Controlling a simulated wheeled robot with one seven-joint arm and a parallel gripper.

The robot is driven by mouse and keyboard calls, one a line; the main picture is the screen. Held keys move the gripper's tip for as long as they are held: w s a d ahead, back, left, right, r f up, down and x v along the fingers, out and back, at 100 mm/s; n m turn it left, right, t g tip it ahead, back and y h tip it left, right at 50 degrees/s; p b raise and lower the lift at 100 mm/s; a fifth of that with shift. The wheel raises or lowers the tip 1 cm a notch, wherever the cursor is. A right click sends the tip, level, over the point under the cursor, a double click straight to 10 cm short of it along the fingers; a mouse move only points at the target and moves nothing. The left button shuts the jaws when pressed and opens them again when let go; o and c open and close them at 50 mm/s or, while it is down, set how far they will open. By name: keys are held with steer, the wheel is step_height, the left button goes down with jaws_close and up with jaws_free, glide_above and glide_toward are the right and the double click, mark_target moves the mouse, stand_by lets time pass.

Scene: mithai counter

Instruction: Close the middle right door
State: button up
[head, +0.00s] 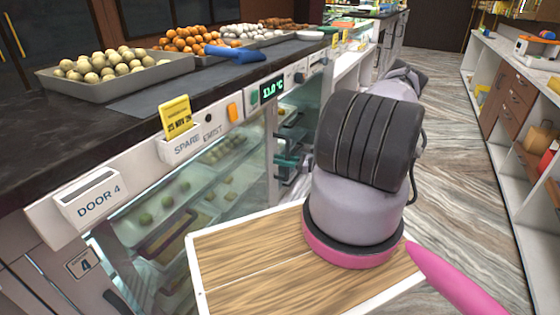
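The chilled counter's glass front (165,215) runs away from me on the left, with sweets on shelves behind it. A vertical frame edge (271,150) ends this glass, and beyond it is a dark gap with shelf parts. I cannot tell which panel is the middle right door, or how far it stands open. My arm covers the area to the right of the gap. Teal and dark parts (287,161) stick out left of my arm by the gap, and they may be my gripper's fingers. The rest of my gripper is hidden, and no grip on anything shows.
A "DOOR 4" label (97,204), a yellow date card (176,115) and a 13.0 °C display (271,89) line the counter edge. Trays of sweets (110,80) and a blue tool (236,53) lie on top. Open floor (450,170) separates the counter from shelves (510,95) at right.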

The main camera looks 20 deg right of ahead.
jaws_close()
stand_by(1.3)
